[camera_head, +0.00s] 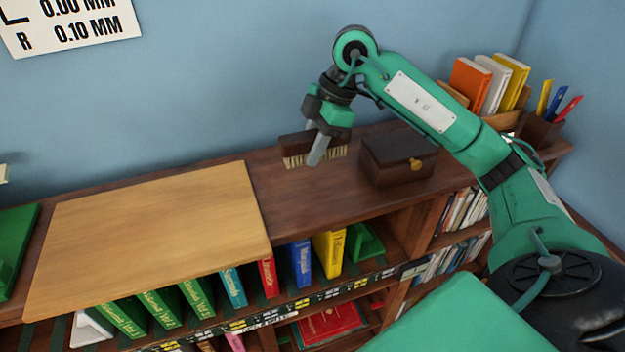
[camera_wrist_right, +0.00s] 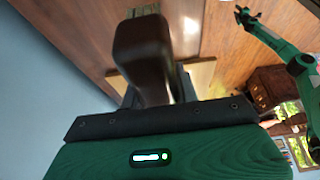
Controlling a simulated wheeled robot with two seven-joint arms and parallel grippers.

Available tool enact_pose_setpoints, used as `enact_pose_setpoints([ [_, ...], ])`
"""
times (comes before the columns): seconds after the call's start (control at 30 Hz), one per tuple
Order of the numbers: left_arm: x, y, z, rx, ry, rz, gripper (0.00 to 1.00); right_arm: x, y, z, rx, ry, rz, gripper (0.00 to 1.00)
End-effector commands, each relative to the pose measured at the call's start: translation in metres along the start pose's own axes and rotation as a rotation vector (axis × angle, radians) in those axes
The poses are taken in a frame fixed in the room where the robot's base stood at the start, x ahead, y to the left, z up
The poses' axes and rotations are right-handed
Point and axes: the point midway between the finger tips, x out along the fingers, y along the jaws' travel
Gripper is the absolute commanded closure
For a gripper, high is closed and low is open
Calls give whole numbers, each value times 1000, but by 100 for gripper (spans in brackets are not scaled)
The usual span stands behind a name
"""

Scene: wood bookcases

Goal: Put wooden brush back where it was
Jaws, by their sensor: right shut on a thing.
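The wooden brush (camera_head: 300,149) has a dark brown back and pale bristles that point down. It is over the dark wood top of the bookcase, left of a dark wooden box. My right gripper (camera_head: 316,148) is shut on the brush from above. In the right wrist view the brush's dark wooden back (camera_wrist_right: 143,55) stands out between the fingers of the right gripper (camera_wrist_right: 150,92). I cannot tell whether the bristles touch the top.
The dark wooden box (camera_head: 398,160) with a brass knob stands close to the brush's right. A light wood board (camera_head: 150,235) lies on the bookcase top (camera_head: 320,200) at the left. Books and a pen holder (camera_head: 541,131) stand at the right end. The front of the dark top is clear.

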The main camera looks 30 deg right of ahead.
Motion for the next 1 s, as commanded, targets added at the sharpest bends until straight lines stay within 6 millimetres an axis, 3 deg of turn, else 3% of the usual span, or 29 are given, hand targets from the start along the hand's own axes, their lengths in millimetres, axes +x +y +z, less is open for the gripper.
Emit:
enact_pose_setpoints([
  [0.3, -13, 7, -1, -1, 0, 7, 64, 47, -1, 20, 1, -1, -2, 91],
  [0.57, -15, 6, 0, 0, -1, 6, 64, 60, 0, 25, 0, 0, 0, 91],
  [0.83, -24, 2, 0, 2, -2, 3, 64, 89, -1, 37, 1, -1, -2, 91],
  [1.0, -23, 2, 0, 2, -2, 3, 64, 92, 0, 38, -1, -1, 1, 91],
])
